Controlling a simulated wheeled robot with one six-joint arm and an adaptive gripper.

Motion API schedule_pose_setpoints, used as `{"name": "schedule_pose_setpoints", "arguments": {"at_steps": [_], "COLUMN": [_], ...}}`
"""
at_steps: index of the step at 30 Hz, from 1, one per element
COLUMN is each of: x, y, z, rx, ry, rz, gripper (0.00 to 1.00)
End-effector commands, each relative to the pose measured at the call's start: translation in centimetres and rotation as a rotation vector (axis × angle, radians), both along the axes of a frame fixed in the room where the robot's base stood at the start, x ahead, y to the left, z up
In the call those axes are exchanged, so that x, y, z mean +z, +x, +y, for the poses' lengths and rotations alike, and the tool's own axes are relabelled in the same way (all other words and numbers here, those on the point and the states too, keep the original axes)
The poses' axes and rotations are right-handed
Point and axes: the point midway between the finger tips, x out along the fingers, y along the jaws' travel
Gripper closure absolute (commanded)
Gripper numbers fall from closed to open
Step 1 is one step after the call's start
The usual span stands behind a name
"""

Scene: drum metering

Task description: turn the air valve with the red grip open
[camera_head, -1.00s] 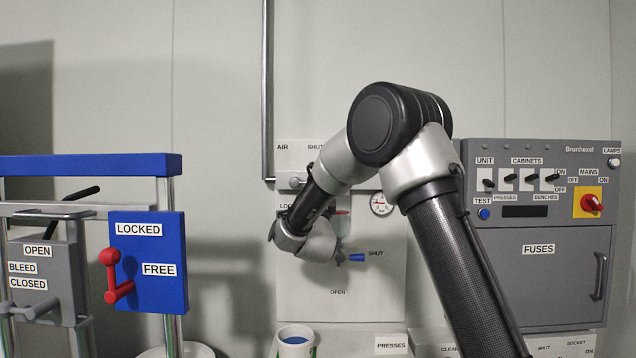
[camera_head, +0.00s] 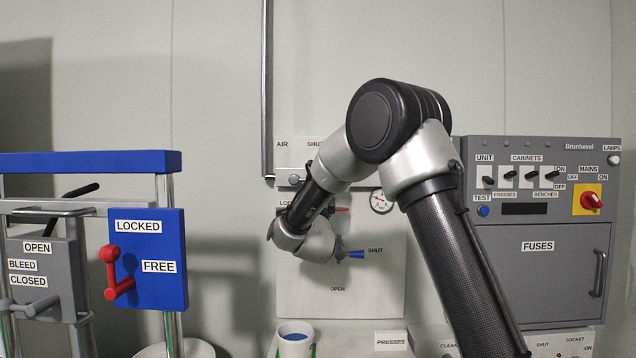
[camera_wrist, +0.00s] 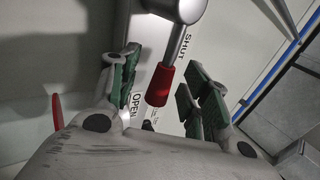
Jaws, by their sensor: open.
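The red grip (camera_wrist: 160,85) of the air valve sits at the end of a grey lever in the wrist view. The lever runs up to a round grey hub (camera_wrist: 178,8). My gripper (camera_wrist: 162,80) is open, with one green-padded finger on each side of the red grip. I see gaps between the grip and the pads. The white plate behind carries the word SHUT to the right of the lever and OPEN at lower left. In the head view my arm covers much of the valve area, and a bit of red (camera_head: 341,221) shows beside my wrist.
In the head view a blue grip (camera_head: 355,254) marked SHUT is close to my gripper. The grey fuse cabinet (camera_head: 540,285) stands at right, the blue-framed lever stand (camera_head: 90,163) at left. A cup (camera_head: 294,345) is below.

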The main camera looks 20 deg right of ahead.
Motion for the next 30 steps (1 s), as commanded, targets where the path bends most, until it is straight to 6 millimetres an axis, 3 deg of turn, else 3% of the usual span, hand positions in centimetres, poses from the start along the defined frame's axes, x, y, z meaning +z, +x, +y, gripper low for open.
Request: {"name": "schedule_pose_setpoints", "arguments": {"at_steps": [15, 21, 30], "x": [-5.6, -6.4, -6.4], "y": [-7.9, -9.0, -9.1], "z": [2.7, 3.1, 3.0], "rx": [0.003, 0.001, -0.003], "ry": [-0.001, 0.0, -0.003], "rz": [0.003, 0.002, 0.003], "gripper": [0.53, 0.53, 0.53]}}
